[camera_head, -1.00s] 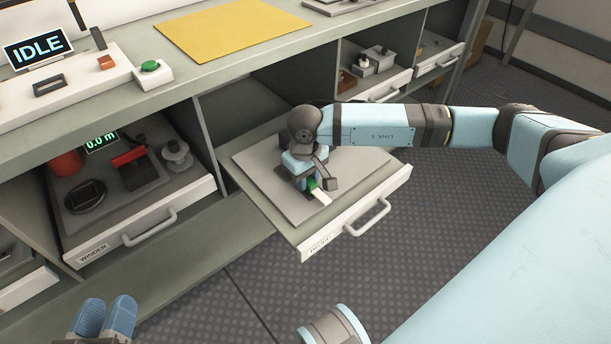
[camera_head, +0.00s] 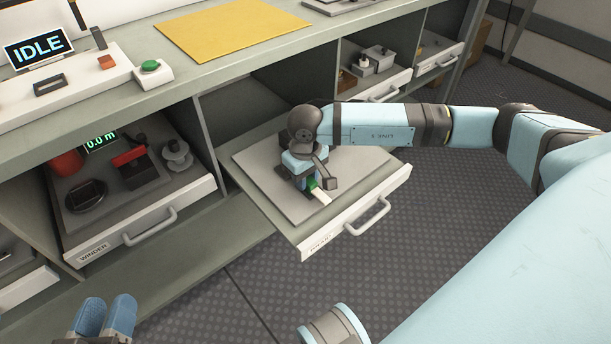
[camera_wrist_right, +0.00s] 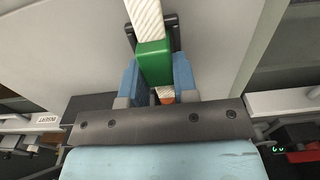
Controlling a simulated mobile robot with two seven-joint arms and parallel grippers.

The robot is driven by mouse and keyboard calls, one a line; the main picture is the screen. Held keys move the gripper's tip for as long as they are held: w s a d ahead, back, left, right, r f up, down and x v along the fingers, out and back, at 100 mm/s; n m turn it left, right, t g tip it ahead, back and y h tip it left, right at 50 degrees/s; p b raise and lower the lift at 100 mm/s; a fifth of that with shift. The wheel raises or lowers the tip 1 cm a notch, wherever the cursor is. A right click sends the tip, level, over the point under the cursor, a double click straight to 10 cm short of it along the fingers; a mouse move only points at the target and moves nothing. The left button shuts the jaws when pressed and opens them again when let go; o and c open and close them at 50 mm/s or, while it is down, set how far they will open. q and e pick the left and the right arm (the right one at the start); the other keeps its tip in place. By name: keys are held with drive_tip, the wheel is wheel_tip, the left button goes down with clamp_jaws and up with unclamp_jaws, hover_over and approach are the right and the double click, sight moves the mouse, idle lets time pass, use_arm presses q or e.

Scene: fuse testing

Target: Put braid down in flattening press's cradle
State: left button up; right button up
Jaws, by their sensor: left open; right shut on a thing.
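The braid is a white woven strip with a green sleeve; its end (camera_head: 320,196) shows in the head view and its strip (camera_wrist_right: 146,22) in the right wrist view. My right gripper (camera_head: 309,182) is shut on the green sleeve (camera_wrist_right: 153,62), low over a grey plate (camera_head: 270,192) in the open drawer. A dark part with a grey lever-like end (camera_head: 329,183) stands right beside the braid; it looks like part of the flattening press. The cradle is hidden by my arm, so I cannot tell whether the braid touches it. My left gripper (camera_head: 105,318) is open and empty at lower left.
The open drawer (camera_head: 300,239) has a front handle (camera_head: 368,217). Left of it is the winder drawer (camera_head: 140,232) with several devices. The bench above holds a yellow mat (camera_head: 232,30), a green button (camera_head: 150,67) and an IDLE display (camera_head: 38,50).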

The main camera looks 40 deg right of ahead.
drive_tip(key=shift+s+f, duration=0.15)
drive_tip(key=shift+f, duration=0.05)
drive_tip(key=o, duration=1)
use_arm(q)
drive_tip(key=shift+f, duration=0.1)
use_arm(e)
drive_tip(key=shift+a+f, duration=0.1)
use_arm(q)
wheel_tip(320, 180, up, 6)
drive_tip(key=t+p, duration=0.2)
drive_tip(key=p, duration=0.2)
drive_tip(key=shift+a+n+t, duration=0.2)
drive_tip(key=shift+n+t, duration=0.1)
use_arm(e)
wheel_tip(320, 180, up, 14)
drive_tip(key=shift+f, duration=0.1)
